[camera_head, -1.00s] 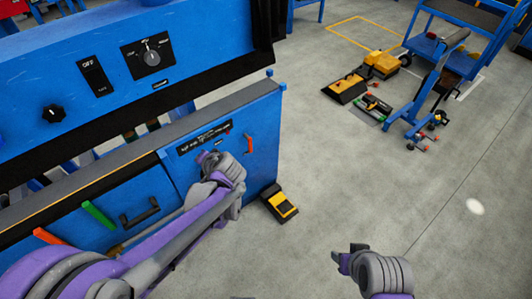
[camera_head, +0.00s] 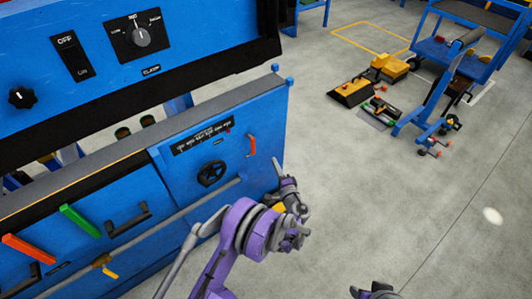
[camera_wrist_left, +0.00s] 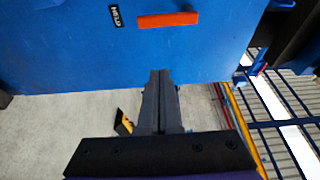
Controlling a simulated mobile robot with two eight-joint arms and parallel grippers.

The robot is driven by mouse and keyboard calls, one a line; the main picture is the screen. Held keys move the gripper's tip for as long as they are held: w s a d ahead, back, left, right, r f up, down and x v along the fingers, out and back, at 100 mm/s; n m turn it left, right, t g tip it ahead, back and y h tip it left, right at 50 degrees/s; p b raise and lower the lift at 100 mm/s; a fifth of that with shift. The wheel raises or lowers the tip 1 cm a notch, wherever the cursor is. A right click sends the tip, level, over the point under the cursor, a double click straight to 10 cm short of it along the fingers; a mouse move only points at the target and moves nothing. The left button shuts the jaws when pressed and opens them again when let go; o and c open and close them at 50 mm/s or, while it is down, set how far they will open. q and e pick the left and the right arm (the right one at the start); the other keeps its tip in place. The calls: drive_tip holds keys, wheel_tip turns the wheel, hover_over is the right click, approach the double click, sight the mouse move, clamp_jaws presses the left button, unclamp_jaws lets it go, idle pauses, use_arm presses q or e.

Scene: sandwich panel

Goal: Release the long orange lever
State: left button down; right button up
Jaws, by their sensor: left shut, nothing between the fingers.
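An orange lever (camera_head: 27,250) slopes across the blue front panel at the far left, beside a green lever (camera_head: 80,221). A slim orange-red bar (camera_head: 251,146) stands upright near the panel's right end. An orange-red bar (camera_wrist_left: 167,19) on a blue face also shows at the top of the left wrist view, beside a small black label. My left gripper (camera_head: 280,172) is shut and empty, just off the panel's right edge and below the slim bar. In the wrist view its fingers (camera_wrist_left: 160,85) point toward the bar, apart from it. My right gripper (camera_head: 357,290) is cut by the bottom edge; its fingers are unclear.
A black handwheel (camera_head: 211,174), black handles (camera_head: 128,219) and a long grey rod with a yellow valve handle (camera_head: 103,264) are on the front panel. Knobs and a switch (camera_head: 72,55) are above. Open floor lies right, with a blue cart (camera_head: 460,70) farther back.

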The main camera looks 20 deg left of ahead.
use_arm(q)
drive_tip(key=shift+d+f, duration=0.15)
drive_tip(key=shift+d, duration=0.05)
drive_tip(key=shift+a, duration=0.1)
drive_tip(key=b+x, duration=0.1)
drive_tip(key=x, duration=0.9)
drive_tip(key=s+a, duration=0.2)
drive_tip(key=s, duration=0.1)
drive_tip(key=shift+a, duration=0.2)
